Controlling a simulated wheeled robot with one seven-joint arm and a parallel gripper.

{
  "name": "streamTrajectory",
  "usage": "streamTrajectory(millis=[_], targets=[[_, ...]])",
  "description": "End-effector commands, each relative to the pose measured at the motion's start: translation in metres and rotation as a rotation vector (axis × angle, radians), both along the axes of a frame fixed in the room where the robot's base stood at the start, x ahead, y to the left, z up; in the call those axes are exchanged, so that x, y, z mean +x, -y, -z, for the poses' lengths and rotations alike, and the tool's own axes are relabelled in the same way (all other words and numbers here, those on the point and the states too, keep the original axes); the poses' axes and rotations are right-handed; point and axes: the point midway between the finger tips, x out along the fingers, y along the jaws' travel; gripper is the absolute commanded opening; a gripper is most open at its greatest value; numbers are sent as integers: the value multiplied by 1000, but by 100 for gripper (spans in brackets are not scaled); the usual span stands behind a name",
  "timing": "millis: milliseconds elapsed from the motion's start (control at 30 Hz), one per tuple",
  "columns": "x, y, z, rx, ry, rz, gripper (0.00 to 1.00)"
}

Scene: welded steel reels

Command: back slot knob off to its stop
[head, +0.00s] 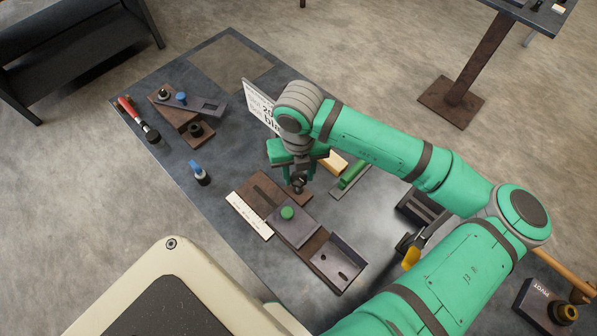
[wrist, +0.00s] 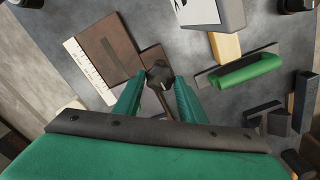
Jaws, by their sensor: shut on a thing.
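My gripper (head: 298,186) points down over the back right part of the slotted fixture, a brown board (head: 262,189) with a dark slot. In the wrist view its two green fingers (wrist: 158,88) are closed around a dark knob (wrist: 158,72), which stands at the edge of the brown board (wrist: 103,47). In the head view the knob is mostly hidden by the gripper. A grey plate (head: 303,231) with a green knob (head: 287,213) lies in front of it. I cannot tell where the held knob sits along its slot.
A white lettered strip (head: 249,216) lies along the board's left. A white sign (head: 260,106) stands behind the gripper. A green-handled tool (head: 352,175) and wooden block (head: 334,162) lie right. A blue-topped piece (head: 200,174) and red-handled tool (head: 126,106) are left.

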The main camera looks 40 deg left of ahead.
Motion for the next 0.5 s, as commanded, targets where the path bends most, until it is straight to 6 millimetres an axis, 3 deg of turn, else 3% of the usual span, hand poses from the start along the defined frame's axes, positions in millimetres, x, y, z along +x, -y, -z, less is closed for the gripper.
streamTrajectory(millis=[500], targets=[[2,-1,-1,2,5,-401,15]])
